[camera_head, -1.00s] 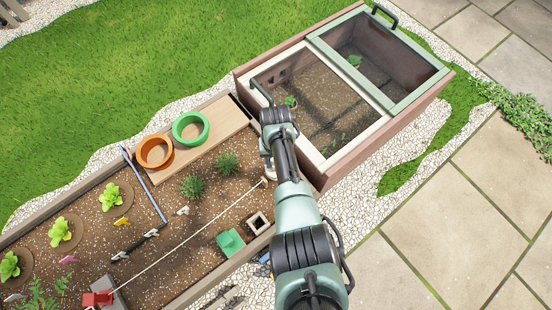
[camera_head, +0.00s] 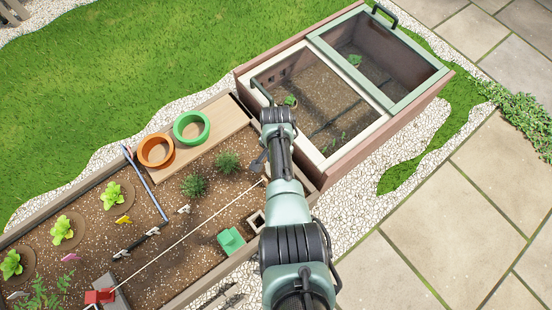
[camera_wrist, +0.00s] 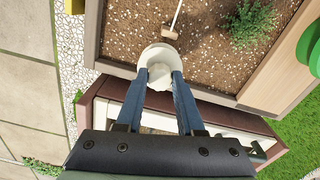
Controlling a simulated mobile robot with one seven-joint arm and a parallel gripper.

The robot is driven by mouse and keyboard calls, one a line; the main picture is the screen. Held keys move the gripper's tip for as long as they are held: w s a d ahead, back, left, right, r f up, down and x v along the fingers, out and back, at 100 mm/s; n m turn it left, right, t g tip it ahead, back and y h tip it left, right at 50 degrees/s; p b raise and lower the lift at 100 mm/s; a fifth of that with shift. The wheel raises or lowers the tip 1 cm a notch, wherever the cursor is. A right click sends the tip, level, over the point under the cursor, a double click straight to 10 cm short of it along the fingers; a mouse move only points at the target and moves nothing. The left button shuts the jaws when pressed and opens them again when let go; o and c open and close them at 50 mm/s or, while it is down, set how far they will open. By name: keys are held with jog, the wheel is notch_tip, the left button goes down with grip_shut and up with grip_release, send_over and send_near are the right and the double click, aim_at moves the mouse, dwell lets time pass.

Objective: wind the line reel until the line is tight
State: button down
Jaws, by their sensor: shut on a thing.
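My gripper (camera_wrist: 160,84) is shut on a pale white round piece, which I take to be the line reel (camera_wrist: 155,54). It sits at the edge of the soil bed, with one blue finger on each side. Its underside is hidden. The pale line (camera_wrist: 178,10) runs to a small wooden piece (camera_wrist: 171,33) just beyond the reel. In the head view the line (camera_head: 185,236) crosses the bed from a red block (camera_head: 99,297) at lower left and looks straight. My arm hides the reel and gripper there.
A cold frame (camera_head: 330,165) stands right of the bed. Orange (camera_head: 143,152) and green (camera_head: 178,131) rings sit on a wooden board. Two leafy plants (camera_head: 193,185) grow near the line. A green block (camera_head: 231,241) and a square pot (camera_head: 255,222) lie near the front edge.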

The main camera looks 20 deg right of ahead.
jog(key=shift+m, duration=0.3)
jog(key=c, duration=0.5)
grip_release()
notch_tip(320, 180, up, 13)
jog(key=p, duration=0.8)
jog(key=shift+p, duration=0.3)
